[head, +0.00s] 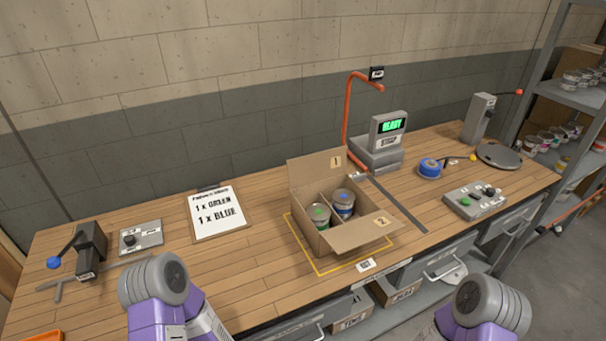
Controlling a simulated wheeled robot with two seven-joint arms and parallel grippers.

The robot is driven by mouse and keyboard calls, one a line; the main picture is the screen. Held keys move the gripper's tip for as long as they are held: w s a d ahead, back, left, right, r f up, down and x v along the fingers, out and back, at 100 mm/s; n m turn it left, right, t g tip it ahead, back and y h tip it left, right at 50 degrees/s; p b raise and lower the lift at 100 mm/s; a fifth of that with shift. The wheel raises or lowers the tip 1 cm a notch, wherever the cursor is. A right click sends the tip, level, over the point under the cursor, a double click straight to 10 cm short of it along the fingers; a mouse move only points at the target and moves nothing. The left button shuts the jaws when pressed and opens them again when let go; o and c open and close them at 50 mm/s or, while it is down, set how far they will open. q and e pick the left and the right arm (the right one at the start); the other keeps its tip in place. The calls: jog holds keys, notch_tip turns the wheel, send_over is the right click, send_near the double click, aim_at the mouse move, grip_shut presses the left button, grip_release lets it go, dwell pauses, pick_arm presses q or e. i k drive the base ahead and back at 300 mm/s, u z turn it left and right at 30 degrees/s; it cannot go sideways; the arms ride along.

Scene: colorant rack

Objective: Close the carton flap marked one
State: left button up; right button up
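An open cardboard carton (306,234) stands inside a yellow outline on the wooden bench. Its flap marked 1 (318,167) stands up at the back. Its flap marked 2 (362,233) is folded outward at the front right. Inside, a can with a green dot (319,214) and a can with a blue dot (343,201) stand side by side with a divider between them. My two purple arms reach in at the bottom, left and right of centre, well short of the carton. Neither gripper's fingers show in the head view.
A clipboard sheet (217,212) reading 1 x GREEN, 1 x BLUE lies left of the carton. A READY display (390,127) and an orange bent pole (347,120) stand behind it. A button box (475,201) and blue tape roll (430,169) are right.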

aim_at(318, 167)
jog(key=u, duration=3.15)
jog(key=k, duration=1.95)
jog(key=z, duration=1.6)
jog(key=i, duration=0.95)
